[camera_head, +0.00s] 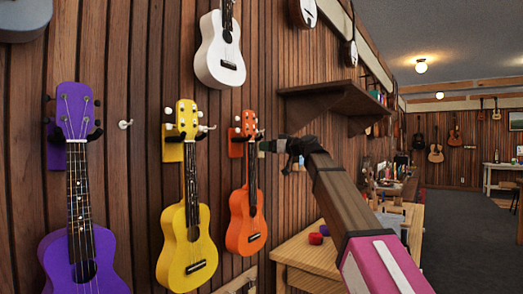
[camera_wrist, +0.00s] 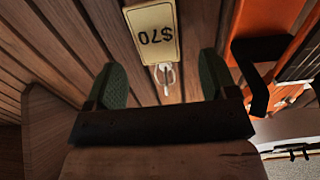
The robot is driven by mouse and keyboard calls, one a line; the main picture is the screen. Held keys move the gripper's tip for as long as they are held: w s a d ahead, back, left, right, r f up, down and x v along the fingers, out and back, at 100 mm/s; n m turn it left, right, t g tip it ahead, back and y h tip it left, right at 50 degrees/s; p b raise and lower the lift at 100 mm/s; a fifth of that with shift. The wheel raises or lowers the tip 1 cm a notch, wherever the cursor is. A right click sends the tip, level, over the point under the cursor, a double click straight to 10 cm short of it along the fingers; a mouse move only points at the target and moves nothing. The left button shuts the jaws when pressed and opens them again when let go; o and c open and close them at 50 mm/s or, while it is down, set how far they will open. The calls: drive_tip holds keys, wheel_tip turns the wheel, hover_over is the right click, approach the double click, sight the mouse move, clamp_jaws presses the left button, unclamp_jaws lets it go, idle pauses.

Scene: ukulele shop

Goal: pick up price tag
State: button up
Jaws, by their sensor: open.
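A yellow price tag (camera_wrist: 152,32) with "$70" on it, upside down, shows at the top middle of the wrist view. It is at the wood-panelled wall, with a white hook (camera_wrist: 164,78) just below it in the picture. My gripper (camera_wrist: 162,80) is open, its two dark green fingers apart on either side of the hook, and the tag lies just beyond the fingertips. Nothing is between the fingers' grip. In the head view my gripper (camera_head: 268,146) is close to the wall, right of the orange ukulele (camera_head: 246,222). I cannot make out the tag there.
A yellow ukulele (camera_head: 188,240), a purple ukulele (camera_head: 83,262) and a white ukulele (camera_head: 221,55) hang on the wall. A brown shelf (camera_head: 335,97) juts out above my gripper. A wooden table (camera_head: 300,256) stands below. The aisle floor (camera_head: 455,235) is clear.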

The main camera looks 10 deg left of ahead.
drive_tip(key=x, duration=0.5)
drive_tip(key=shift+w+d+r, duration=0.1)
drive_tip(key=shift+r, duration=0.05)
drive_tip(key=c, duration=1)
drive_tip(key=shift+r, duration=0.15)
